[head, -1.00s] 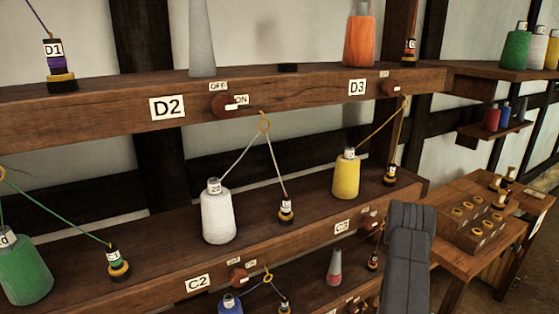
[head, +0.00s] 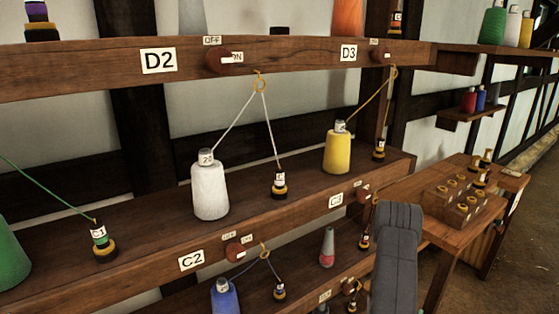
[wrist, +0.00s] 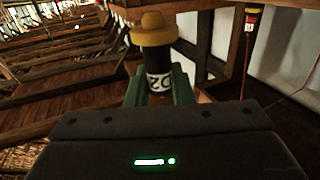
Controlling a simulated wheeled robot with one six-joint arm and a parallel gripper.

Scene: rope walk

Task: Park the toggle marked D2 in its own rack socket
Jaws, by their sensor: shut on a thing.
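In the wrist view my gripper (wrist: 160,92) is shut on a dark toggle (wrist: 157,62) with a yellow end. Its white label appears upside down and seems to read D2. The D2 plate (head: 158,60) is on the upper shelf edge in the head view, beside a red ON/OFF switch (head: 219,61). A wooden block with several yellow-ringed holes (head: 462,202) stands on the side table at right; I cannot read any marks on it. My gripper is outside the head view, where only my grey arm link shows.
The middle shelf (head: 130,235) holds a white cone (head: 209,190), a yellow cone (head: 337,152) and several standing toggles, with threads through hooks. The side table (head: 420,195) is partly behind my arm. A small wall shelf (head: 475,112) holds spools. Floor shows at far right.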

